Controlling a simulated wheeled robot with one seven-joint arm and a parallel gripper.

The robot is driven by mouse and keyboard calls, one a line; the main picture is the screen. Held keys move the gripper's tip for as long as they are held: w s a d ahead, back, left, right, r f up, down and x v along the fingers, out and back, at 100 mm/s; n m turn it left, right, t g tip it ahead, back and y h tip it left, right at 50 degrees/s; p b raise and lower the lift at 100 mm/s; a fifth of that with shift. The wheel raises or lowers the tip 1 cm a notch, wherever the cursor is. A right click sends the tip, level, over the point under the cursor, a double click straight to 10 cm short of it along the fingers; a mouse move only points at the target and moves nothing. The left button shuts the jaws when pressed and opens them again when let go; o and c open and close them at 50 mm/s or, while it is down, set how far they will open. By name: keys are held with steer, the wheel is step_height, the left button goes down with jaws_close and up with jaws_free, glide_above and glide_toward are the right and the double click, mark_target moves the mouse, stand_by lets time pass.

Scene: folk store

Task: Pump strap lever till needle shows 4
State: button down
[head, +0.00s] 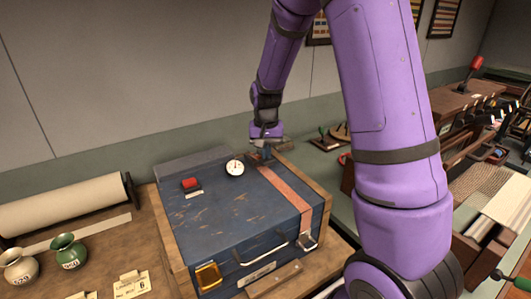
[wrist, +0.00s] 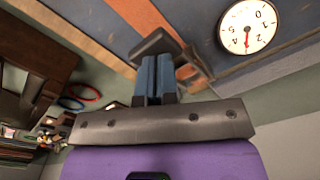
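The blue case (head: 225,225) has a red-brown strap (head: 288,195) running across its lid. The white gauge (head: 235,168) sits at the lid's back; in the wrist view the gauge dial (wrist: 262,22) shows its red needle between 2 and 4, about where 3 is. My gripper (head: 261,154) is at the strap's far end. In the wrist view its two blue fingers (wrist: 155,78) are close together, their tips against the dark grey strap lever (wrist: 155,44). Whether the lever lies between the fingertips is hidden.
A red button (head: 191,184) is on the lid, left of the gauge. A paper roll (head: 62,203) and two small vases, one green (head: 68,252), stand at left. A wall rises close behind. A cluttered bench (head: 490,190) is at right, partly behind my arm.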

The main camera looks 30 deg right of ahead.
steer(key=shift+s+f, duration=0.1)
steer(key=shift+f, duration=0.45)
step_height(320, 180, up, 9)
stand_by(0.6)
stand_by(0.9)
steer(key=s+a+r+n+t, duration=0.1)
steer(key=s+a+r+n, duration=0.1)
steer(key=s+r, duration=0.45)
steer(key=s+a+r+n+t, duration=0.1)
steer(key=s+a+r+t, duration=0.15)
steer(key=s+r, duration=0.4)
steer(key=s+a+r+n+t, duration=0.1)
steer(key=s+a+n+t, duration=0.1)
steer(key=s, duration=1.2)
steer(key=shift+s+a+r+n, duration=0.3)
steer(key=shift+s+a+n, duration=0.1)
steer(key=shift+a+n, duration=0.15)
